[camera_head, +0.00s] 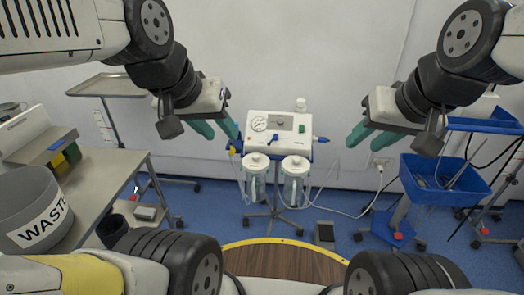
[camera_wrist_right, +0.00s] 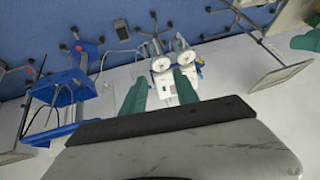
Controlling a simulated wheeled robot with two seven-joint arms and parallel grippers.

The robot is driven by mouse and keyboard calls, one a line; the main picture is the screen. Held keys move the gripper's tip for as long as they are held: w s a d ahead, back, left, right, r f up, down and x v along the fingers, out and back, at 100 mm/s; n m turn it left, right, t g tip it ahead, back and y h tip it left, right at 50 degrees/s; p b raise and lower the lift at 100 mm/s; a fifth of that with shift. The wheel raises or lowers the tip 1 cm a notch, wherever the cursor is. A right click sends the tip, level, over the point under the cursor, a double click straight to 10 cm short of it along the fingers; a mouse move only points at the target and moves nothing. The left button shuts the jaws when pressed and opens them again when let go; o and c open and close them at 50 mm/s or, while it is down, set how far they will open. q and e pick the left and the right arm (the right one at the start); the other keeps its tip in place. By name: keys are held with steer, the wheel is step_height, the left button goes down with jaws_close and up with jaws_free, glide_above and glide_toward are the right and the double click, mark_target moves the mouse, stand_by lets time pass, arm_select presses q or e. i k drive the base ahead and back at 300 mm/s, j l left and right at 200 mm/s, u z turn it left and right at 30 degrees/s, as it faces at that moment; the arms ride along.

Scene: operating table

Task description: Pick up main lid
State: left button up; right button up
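A white suction machine (camera_head: 280,128) stands against the back wall and carries two clear canisters. Each has a white lid, one on the left canister (camera_head: 256,161) and one on the right canister (camera_head: 295,165). I cannot tell which one is the main lid. The machine shows upside down in the right wrist view (camera_wrist_right: 166,84). My left gripper (camera_head: 225,136) is open and empty, in the air left of the machine in the picture. My right gripper (camera_head: 363,145) is open and empty, right of the machine; its teal fingers also show apart in the right wrist view (camera_wrist_right: 160,88).
A steel table (camera_head: 110,172) with a grey waste bin (camera_head: 32,208) stands at left. A tray stand (camera_head: 104,84) is behind it. A blue cart (camera_head: 440,185) with cables stands at right. A round wooden top (camera_head: 285,260) lies in front; open blue floor surrounds the machine.

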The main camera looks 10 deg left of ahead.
mark_target(254, 162)
steer(key=i+j+u, duration=0.55)
steer(key=i, duration=0.3)
